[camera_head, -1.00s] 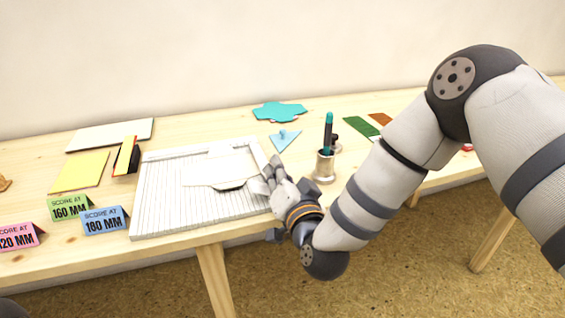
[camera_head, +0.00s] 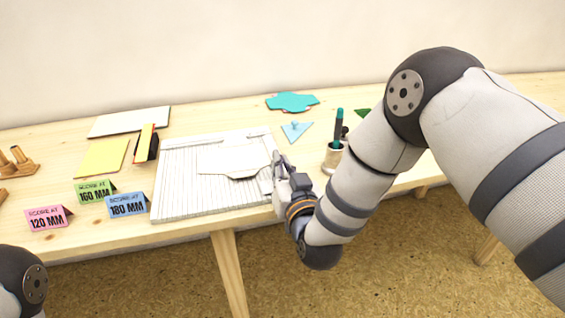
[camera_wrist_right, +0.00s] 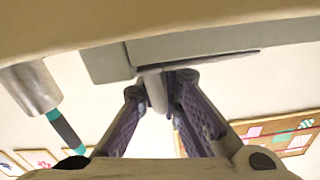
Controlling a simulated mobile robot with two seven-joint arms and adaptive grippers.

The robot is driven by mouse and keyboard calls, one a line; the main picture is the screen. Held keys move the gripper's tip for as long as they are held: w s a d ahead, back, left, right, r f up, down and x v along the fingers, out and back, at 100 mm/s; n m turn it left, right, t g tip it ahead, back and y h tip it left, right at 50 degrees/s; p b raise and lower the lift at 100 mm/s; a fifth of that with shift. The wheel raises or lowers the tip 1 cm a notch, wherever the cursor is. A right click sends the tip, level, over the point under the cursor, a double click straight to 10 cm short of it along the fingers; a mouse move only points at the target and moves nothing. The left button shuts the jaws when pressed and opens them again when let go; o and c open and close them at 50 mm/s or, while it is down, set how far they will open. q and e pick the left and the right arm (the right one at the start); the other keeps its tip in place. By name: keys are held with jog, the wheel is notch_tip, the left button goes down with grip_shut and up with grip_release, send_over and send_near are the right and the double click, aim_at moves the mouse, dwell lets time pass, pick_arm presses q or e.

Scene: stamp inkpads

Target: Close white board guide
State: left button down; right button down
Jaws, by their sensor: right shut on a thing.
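The white scoring board (camera_head: 180,190) lies flat on the table, with grooved lines and a ruled strip along its far edge. A white, envelope-like sheet (camera_head: 225,160) lies on it, with a dark-edged flap on its near side. My right gripper (camera_head: 277,163) is at the board's right edge. In the right wrist view my right gripper (camera_wrist_right: 162,82) is shut on a small light grey post (camera_wrist_right: 156,92) beneath a flat grey part (camera_wrist_right: 190,45). I cannot tell how far the guide stands open. My left gripper is out of view.
A pen cup (camera_head: 333,158) stands just right of my right gripper. Score cards reading 120 (camera_head: 48,218), 160 (camera_head: 95,191) and 180 MM (camera_head: 127,205) stand left of the board. A yellow sheet (camera_head: 101,158) and a teal cutout (camera_head: 292,102) lie farther back.

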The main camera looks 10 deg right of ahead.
jog(key=shift+r, duration=0.2)
jog(key=c, duration=1.8)
grip_release()
jog(key=shift+f, duration=0.15)
jog(key=shift+o, duration=0.2)
jog(key=shift+s, duration=0.1)
jog(key=s, duration=1.1)
jog(key=shift+s+d, duration=0.2)
jog(key=shift+s, duration=0.2)
